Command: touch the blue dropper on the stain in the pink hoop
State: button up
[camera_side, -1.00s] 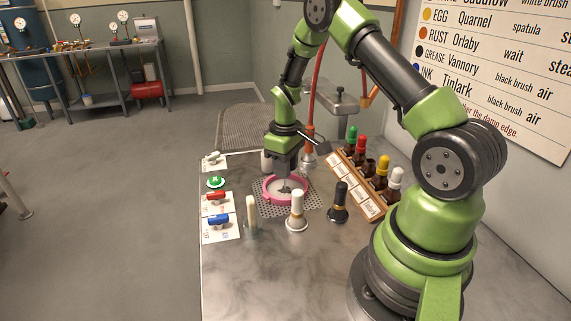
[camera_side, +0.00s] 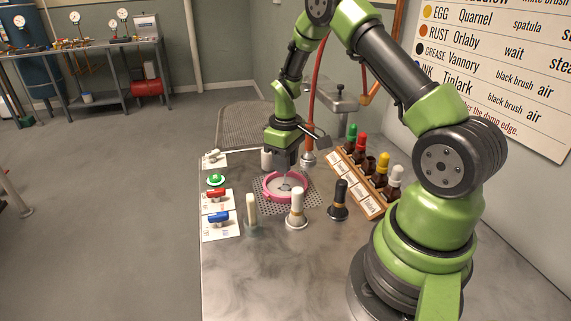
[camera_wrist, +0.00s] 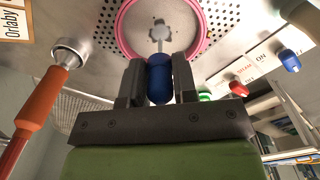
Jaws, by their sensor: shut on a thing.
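My gripper (camera_wrist: 160,84) is shut on the blue dropper (camera_wrist: 159,70), whose blue bulb sits between the two dark fingers in the wrist view. The pink hoop (camera_wrist: 122,32) lies beyond the fingertips there, around pale cloth. In the side view my gripper (camera_side: 285,163) is above the pink hoop (camera_side: 267,193). A small grey patch (camera_side: 287,187) shows inside the hoop. Whether the tip touches it cannot be told.
A wooden rack (camera_side: 345,182) of bottles with coloured caps stands right of the hoop; one bottle looks uncapped. A white-topped brush (camera_side: 297,206), a black one (camera_side: 340,202) and a pale stick (camera_side: 251,212) stand in front. Red (camera_side: 217,194) and blue (camera_side: 218,218) valve-like pieces lie left.

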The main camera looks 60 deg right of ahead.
jog(key=shift+r, duration=2.95)
